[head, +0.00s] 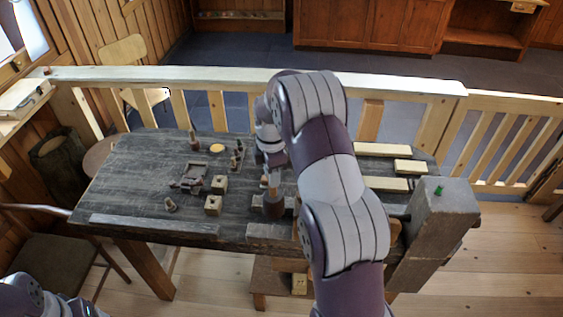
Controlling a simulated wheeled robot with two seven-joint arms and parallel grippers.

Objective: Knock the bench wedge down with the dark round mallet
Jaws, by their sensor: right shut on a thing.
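My right arm reaches over the dark workbench (130,180) from the front, and its gripper (268,172) is partly hidden by my own arm links. It is shut on what looks like the handle of the dark round mallet (273,207). The mallet's brown head hangs low over the front half of the bench; I cannot tell whether it touches the top. A small green piece (439,190), which seems to be the bench wedge, sticks up from the grey block (445,213) at the bench's right end. My left gripper is out of view; only part of that arm shows at bottom left.
Small wooden blocks (213,205), a dark tray-like piece (187,184) and several turned pieces (194,141) stand on the left half. Pale boards (382,150) lie at the right. A pale railing (220,76) runs behind the bench. The left front of the top is mostly clear.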

